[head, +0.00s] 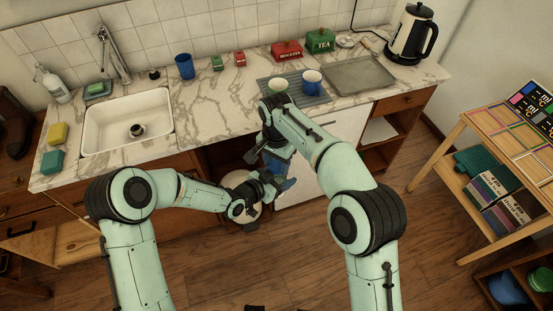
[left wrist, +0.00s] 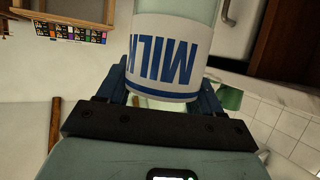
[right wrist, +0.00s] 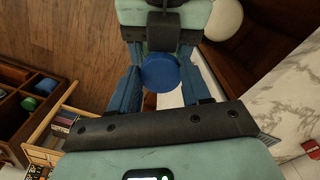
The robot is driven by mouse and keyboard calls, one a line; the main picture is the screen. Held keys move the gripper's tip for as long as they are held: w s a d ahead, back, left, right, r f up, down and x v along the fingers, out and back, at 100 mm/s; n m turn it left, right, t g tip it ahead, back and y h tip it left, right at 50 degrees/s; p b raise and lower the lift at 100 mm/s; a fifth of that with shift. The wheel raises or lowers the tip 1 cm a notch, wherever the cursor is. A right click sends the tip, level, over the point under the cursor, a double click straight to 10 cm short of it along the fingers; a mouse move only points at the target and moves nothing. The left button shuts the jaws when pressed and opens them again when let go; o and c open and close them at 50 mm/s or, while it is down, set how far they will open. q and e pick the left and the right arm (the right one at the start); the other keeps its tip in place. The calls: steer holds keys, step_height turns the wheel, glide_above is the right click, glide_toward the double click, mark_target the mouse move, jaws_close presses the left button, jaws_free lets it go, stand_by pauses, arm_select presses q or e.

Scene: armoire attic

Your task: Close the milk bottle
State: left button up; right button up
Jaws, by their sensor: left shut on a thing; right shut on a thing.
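The milk bottle (left wrist: 165,55) has a white label with blue MILK lettering, upside down in the left wrist view. My left gripper (left wrist: 165,90) is shut on it, a finger on each side; in the head view this gripper (head: 268,186) is low in front of the counter. A round blue cap (right wrist: 160,73) shows between the blue fingers of my right gripper (right wrist: 160,84), which is shut on it. In the head view the right gripper (head: 280,177) is close to the left one. The bottle's mouth is hidden, so I cannot tell whether the cap touches it.
The marble counter (head: 215,100) with its sink (head: 128,115) lies behind my arms. Two cups, one of them blue (head: 312,80), stand on a mat. An open shelf unit (head: 470,150) is at the right. Wooden floor lies between them.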

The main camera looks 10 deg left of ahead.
steer(key=shift+f, duration=0.65)
stand_by(0.4)
steer(key=m, duration=0.3)
steer(key=shift+a, duration=0.15)
steer(key=o, duration=1.1)
steer(key=shift+r, duration=0.1)
steer(key=shift+r, duration=2.2)
